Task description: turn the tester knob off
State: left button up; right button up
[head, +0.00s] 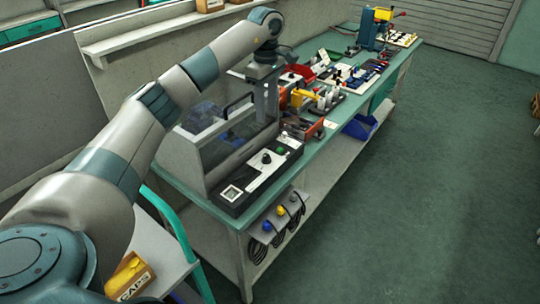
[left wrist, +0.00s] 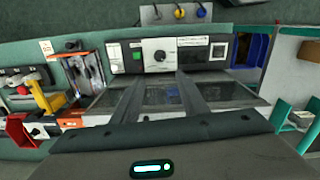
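The tester (head: 215,150) is a grey box with clear sides at the near end of the green bench. Its dark front strip carries a white panel with a round black tester knob (head: 267,158). The tester knob also shows in the left wrist view (left wrist: 160,57), where its exact setting is too small to read. My left gripper (head: 266,118) points down over the tester, behind the panel and apart from the knob. Its two fingers (left wrist: 160,80) stand apart in the left wrist view with nothing between them. My right gripper is in neither view.
A green button (head: 281,149) and a square gauge (head: 231,193) flank the knob. An orange and yellow device (head: 302,97) and a red bin (head: 302,71) stand farther along the bench. A box marked CAPS (head: 130,278) is at lower left.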

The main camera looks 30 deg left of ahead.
pick_arm(q)
jog(key=shift+w+f, duration=0.1)
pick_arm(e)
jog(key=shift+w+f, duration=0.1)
pick_arm(q)
jog(key=shift+s, duration=0.2)
jog(key=p, duration=0.2)
send_near(267, 156)
notch_tip(267, 156, down, 7)
jog(key=p, duration=0.3)
jog(key=shift+w+f, duration=0.1)
jog(key=shift+f, duration=0.6)
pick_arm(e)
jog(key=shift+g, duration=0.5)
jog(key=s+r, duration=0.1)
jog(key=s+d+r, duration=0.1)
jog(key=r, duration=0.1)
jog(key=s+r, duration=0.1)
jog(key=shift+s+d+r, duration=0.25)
